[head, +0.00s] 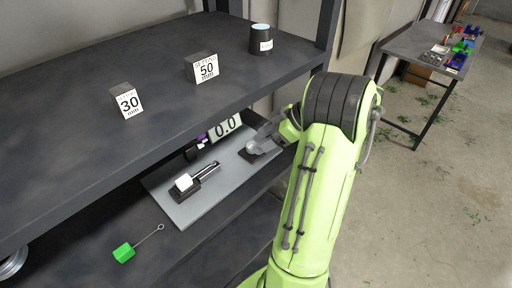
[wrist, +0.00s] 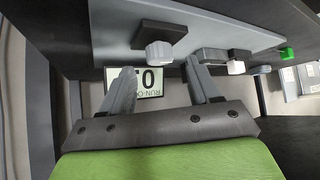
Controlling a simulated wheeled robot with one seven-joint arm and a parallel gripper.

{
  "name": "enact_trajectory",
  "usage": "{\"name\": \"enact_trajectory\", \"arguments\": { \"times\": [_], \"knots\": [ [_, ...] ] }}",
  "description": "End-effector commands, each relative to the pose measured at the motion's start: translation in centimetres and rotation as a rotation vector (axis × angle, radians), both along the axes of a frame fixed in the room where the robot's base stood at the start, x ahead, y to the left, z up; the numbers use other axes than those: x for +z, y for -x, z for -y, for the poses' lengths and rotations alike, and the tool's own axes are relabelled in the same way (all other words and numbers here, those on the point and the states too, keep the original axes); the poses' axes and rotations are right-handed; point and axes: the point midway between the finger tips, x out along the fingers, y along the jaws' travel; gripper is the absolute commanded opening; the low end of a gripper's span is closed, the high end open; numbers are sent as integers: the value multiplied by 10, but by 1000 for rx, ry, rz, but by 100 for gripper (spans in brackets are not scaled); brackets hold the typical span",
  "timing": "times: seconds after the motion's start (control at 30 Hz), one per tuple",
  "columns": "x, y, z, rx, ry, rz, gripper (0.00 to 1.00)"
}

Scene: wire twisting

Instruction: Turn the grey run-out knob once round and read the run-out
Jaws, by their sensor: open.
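The grey run-out knob (wrist: 159,52) is a light faceted knob on a dark block at the edge of a grey plate. In the head view the knob (head: 257,148) is partly crowded by my gripper (head: 272,130). In the wrist view my gripper (wrist: 160,82) is open and empty, its two fingers apart, with the knob beyond the tips and roughly between them. No contact shows. The run-out display (head: 226,126) reads 0.0 in the head view. In the wrist view the display (wrist: 150,81) appears upside down and partly hidden by a finger.
The grey plate (head: 197,210) lies on the lower shelf and carries a white block (head: 183,182) on a dark holder. A green-handled tool (head: 124,252) lies in front. The upper shelf (head: 160,65) overhangs, with 30 mm and 50 mm blocks and a dark cup (head: 261,40).

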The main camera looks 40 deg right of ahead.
Motion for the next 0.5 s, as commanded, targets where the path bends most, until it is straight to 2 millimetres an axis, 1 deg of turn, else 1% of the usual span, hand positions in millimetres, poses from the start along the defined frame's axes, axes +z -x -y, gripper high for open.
{"name": "enact_trajectory", "arguments": {
  "times": [0.03,0.2,0.47,0.5],
  "knots": [
    [-8,-6,-6,4,-1,-2,62],
    [-20,-18,-13,1,1,0,62],
    [-22,-20,-14,0,2,-1,62],
    [-22,-20,-14,0,2,-1,60]
  ]
}}
